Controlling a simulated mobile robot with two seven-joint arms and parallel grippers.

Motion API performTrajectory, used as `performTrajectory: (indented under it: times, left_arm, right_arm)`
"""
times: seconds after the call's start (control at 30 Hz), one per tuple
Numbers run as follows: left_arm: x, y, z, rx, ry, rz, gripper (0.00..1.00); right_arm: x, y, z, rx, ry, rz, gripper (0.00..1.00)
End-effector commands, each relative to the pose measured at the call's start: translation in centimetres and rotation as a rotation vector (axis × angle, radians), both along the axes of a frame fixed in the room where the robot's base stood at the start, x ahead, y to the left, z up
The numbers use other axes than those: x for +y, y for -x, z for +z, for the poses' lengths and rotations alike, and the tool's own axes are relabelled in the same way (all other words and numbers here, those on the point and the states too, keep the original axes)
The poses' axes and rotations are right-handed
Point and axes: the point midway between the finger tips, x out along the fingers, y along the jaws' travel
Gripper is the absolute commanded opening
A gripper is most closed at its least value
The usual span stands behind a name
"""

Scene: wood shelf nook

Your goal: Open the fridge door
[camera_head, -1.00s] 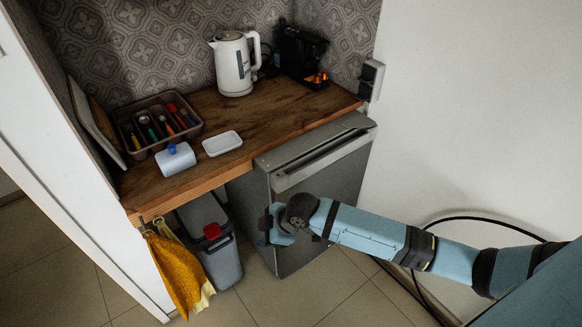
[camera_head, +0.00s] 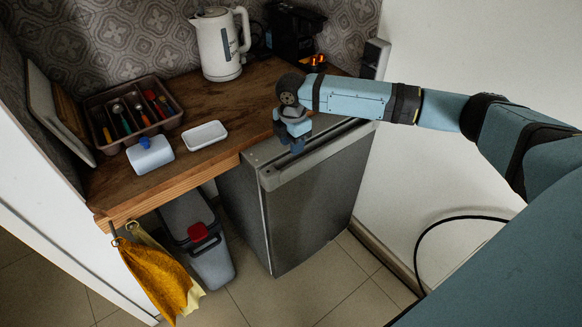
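The fridge is a small grey unit under the wooden counter, with its dark grey door (camera_head: 318,205) facing the front right. A lighter handle strip (camera_head: 325,157) runs along the door's top edge. The door looks shut against the fridge body. My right gripper (camera_head: 297,147) points down at the top left part of the handle strip and hides a bit of it. I cannot tell whether it touches the strip, or whether its fingers are open. My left gripper is out of view.
A grey bin (camera_head: 198,245) with a red piece on top and a hanging yellow cloth (camera_head: 155,275) are left of the fridge. The counter (camera_head: 232,110) holds a kettle (camera_head: 220,45), a white dish (camera_head: 205,135) and a cutlery tray (camera_head: 108,97). Tiled floor in front is clear.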

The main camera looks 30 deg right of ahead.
Motion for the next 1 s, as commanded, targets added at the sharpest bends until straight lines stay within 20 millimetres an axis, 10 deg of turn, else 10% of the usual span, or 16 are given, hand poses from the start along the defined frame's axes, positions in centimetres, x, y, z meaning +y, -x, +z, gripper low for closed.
performTrajectory:
  times: [0.5, 0.9, 1.0]
  left_arm:
    - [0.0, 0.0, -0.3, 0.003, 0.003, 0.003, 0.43]
    - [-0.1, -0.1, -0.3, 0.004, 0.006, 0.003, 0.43]
    - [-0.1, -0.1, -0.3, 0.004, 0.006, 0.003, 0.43]
  right_arm:
    - [0.1, 0.0, -9.5, 0.001, -0.001, -0.001, 0.36]
    - [0.0, 0.0, -10.4, -0.001, -0.001, 0.0, 0.36]
    - [0.1, 0.0, -10.3, -0.001, -0.001, 0.0, 0.18]
